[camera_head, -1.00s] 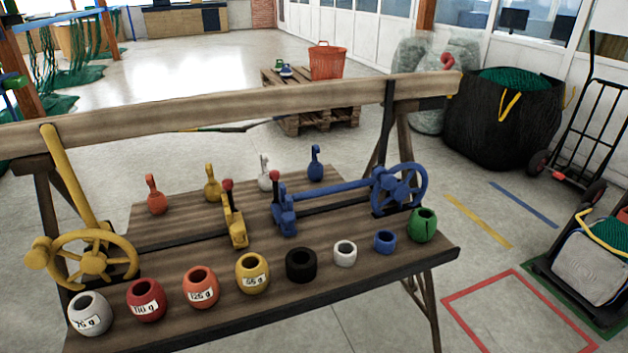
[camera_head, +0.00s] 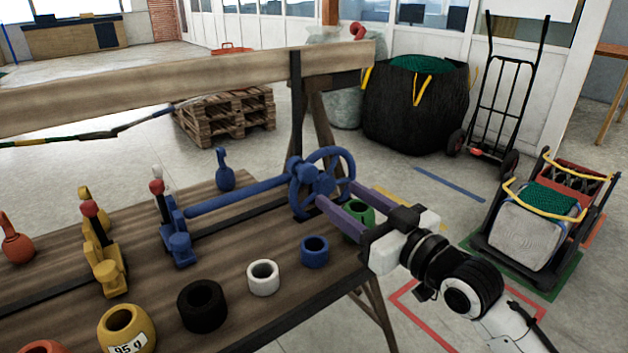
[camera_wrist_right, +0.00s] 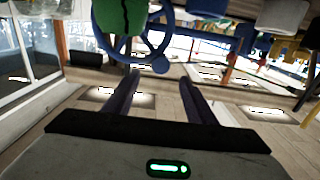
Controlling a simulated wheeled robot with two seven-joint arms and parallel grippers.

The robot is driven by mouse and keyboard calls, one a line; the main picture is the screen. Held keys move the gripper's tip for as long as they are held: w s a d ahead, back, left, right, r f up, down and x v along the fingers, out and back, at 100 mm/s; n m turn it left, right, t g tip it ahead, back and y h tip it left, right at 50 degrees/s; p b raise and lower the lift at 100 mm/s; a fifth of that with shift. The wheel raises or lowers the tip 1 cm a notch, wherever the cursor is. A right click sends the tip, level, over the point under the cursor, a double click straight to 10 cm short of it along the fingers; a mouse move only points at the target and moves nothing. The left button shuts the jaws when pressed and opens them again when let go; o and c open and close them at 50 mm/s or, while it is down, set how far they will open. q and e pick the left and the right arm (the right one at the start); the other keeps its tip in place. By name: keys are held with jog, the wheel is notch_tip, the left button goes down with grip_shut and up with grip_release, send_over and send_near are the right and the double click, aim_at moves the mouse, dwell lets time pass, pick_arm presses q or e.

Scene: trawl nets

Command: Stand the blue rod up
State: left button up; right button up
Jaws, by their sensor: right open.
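The blue rod (camera_head: 237,197) lies nearly level along the bench, from the blue latch stand (camera_head: 176,235) to the blue handwheel (camera_head: 321,183) at its right end. A red-knobbed lever stands at the latch. My right gripper (camera_head: 334,192) is open and empty, its two purple fingers pointing at the wheel's right side. I cannot tell whether they touch it. In the right wrist view the wheel (camera_wrist_right: 166,45) shows beyond the parted fingertips (camera_wrist_right: 162,78), partly hidden by the green float (camera_wrist_right: 118,20). My left gripper is out of view.
The green float (camera_head: 357,222) sits close beneath my right fingers. Blue (camera_head: 314,252), white (camera_head: 263,277), black (camera_head: 202,306) and yellow (camera_head: 127,330) floats line the bench's front edge. A wooden beam (camera_head: 180,82) runs along the back. A yellow latch stand (camera_head: 105,262) is at left.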

aim_at(310, 176)
jog(key=x, duration=0.9)
jog(key=shift+w+a+b, duration=0.1)
jog(key=shift+a+b, duration=0.1)
jog(key=shift+b, duration=0.2)
grip_shut()
